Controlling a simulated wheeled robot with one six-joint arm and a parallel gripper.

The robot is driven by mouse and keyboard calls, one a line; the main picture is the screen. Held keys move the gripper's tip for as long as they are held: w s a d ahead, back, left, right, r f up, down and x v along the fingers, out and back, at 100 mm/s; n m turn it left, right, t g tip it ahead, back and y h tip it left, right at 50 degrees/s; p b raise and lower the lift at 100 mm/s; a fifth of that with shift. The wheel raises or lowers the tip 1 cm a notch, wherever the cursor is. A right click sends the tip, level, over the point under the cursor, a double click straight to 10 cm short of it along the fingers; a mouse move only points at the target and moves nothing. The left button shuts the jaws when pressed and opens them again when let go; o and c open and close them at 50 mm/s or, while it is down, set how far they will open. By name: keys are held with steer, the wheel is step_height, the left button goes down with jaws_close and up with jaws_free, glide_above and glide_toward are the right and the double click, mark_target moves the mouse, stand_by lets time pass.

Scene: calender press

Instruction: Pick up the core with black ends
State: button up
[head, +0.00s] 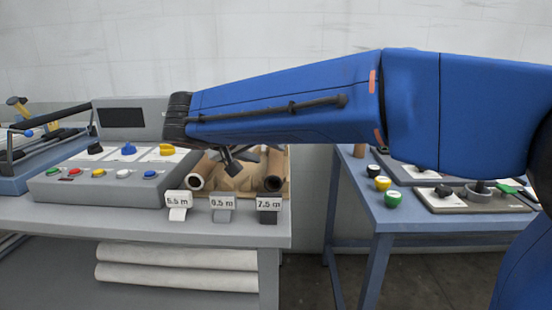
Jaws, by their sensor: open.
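A brown core with a black end (272,184) lies in the right part of a tan tray (287,172) on the grey bench, its end facing me. My gripper (236,162) is open and empty, pointing down over the middle of the tray between the two cores. The gripper and forearm hide the tray's back and part of both cores. I cannot tell how high the fingertips are above the tray.
Signs reading 5.5 m (178,199), 9.5 m (222,204) and 7.5 m (268,205) stand along the bench's front edge. A grey control panel (60,188) with knobs and buttons stands left. A blue table (420,226) with more controls stands right, beyond a gap.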

mark_target(269, 154)
steer(key=x, duration=0.4)
steer(key=shift+w+f, duration=0.2)
steer(key=shift+c, duration=0.2)
steer(key=c, duration=0.8)
steer(key=shift+r, duration=0.1)
